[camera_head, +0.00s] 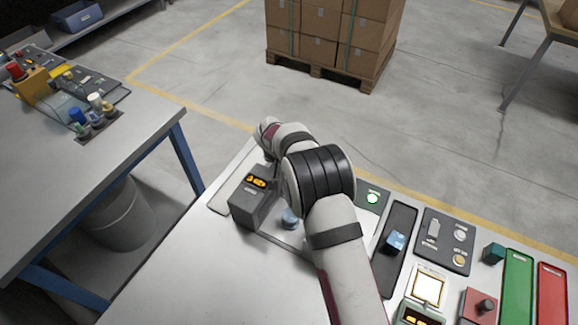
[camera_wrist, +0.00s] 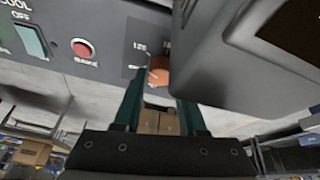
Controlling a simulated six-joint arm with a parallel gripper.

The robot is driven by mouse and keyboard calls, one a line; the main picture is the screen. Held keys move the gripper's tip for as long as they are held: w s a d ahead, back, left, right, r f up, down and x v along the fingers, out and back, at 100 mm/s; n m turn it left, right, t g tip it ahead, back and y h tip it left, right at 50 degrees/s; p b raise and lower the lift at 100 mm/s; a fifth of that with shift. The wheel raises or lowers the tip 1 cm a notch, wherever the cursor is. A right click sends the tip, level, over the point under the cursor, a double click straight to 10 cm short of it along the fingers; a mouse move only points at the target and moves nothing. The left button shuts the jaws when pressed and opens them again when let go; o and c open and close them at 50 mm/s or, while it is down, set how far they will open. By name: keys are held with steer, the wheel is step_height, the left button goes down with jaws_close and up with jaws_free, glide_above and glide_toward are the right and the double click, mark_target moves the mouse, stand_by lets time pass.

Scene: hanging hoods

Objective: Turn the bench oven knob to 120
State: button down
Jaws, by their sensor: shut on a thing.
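In the wrist view an orange knob (camera_wrist: 158,68) sits on a dark grey control panel (camera_wrist: 112,22). My gripper (camera_wrist: 161,84) has its two dark green fingers on either side of the knob and is shut on it. Small white scale marks show on the panel beside the knob; one on its left looks like 120, but the knob's pointer and exact setting cannot be made out. The right side of the knob and its scale are partly hidden by a grey box. In the head view my arm hides the gripper and the knob.
The grey box with an orange display (camera_head: 255,195) stands close to my wrist; it also fills the right of the wrist view (camera_wrist: 215,50). A red button (camera_wrist: 82,48) and a rocker switch (camera_wrist: 31,40) are left of the knob. A blue knob (camera_head: 290,219) is beside my arm.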

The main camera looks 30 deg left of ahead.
steer(key=shift+m, duration=0.6)
steer(key=shift+m+h, duration=0.3)
steer(key=shift+c, duration=2.3)
jaws_free()
steer(key=v, duration=1.5)
steer(key=shift+s+a+r, duration=0.1)
steer(key=shift+s+r, duration=0.05)
steer(key=shift+r, duration=0.2)
